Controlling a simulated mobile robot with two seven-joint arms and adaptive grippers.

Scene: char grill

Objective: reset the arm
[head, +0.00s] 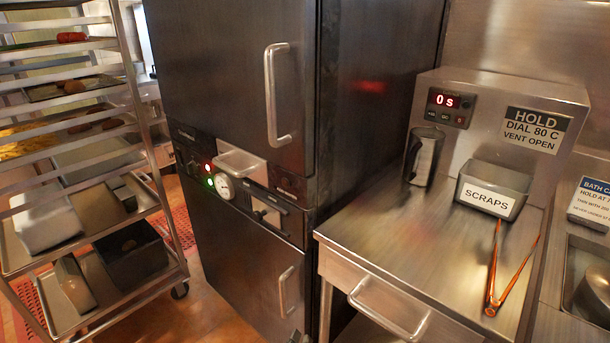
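The task names no other object. A tall dark steel cabinet (235,65) fills the middle, with its upper and lower doors shut. A steel counter (420,240) stands to its right.
A wheeled rack (152,150) with several loaded trays stands at the left. On the counter are a steel jug (425,158), a bin labelled SCRAPS (490,187) and copper-coloured tongs (512,270). The counter's front middle is clear. A drawer handle (385,318) juts out below.

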